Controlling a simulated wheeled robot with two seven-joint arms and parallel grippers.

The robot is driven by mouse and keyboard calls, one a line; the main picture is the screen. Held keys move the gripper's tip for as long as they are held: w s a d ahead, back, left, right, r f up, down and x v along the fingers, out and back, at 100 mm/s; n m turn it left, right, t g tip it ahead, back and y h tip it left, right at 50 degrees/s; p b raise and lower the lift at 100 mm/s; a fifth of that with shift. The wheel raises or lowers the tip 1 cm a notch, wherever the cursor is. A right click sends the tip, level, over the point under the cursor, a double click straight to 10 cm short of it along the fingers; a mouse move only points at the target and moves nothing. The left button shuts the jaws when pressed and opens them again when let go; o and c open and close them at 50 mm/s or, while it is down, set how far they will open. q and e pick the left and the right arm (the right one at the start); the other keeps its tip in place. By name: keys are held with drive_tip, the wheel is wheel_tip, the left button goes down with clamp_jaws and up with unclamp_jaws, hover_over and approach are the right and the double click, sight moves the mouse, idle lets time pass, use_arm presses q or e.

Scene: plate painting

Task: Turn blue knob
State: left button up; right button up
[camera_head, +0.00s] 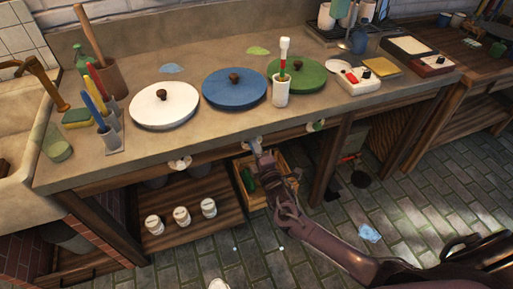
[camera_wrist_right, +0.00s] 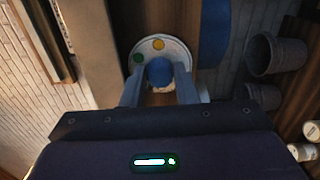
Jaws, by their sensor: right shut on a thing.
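The blue knob (camera_wrist_right: 159,72) shows in the right wrist view on a round white base with a green dot and a yellow dot. My right gripper (camera_wrist_right: 160,92) is shut on this knob, one finger on each side of it. In the head view my right gripper (camera_head: 262,156) reaches up from below to the front edge of the counter, in front of the blue disc (camera_head: 234,88). There the white knob base (camera_head: 256,143) shows only in part, and the gripper hides the knob. My left gripper is not in view.
A white knob (camera_head: 180,163) and a green knob (camera_head: 316,125) sit on the same front edge to either side. A wooden crate (camera_head: 240,186) with bottles is below the gripper. Several white jars (camera_head: 181,217) stand on the lower shelf. The floor in front is mostly open.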

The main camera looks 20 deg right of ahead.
drive_tip(key=n+p, duration=0.1)
drive_tip(key=n, duration=0.4)
drive_tip(key=shift+n, duration=0.4)
idle(0.3)
drive_tip(key=o, duration=1)
drive_tip(key=s, duration=0.8)
drive_tip(key=shift+d+p, duration=0.1)
drive_tip(key=shift+p, duration=0.3)
drive_tip(key=shift+w, duration=0.1)
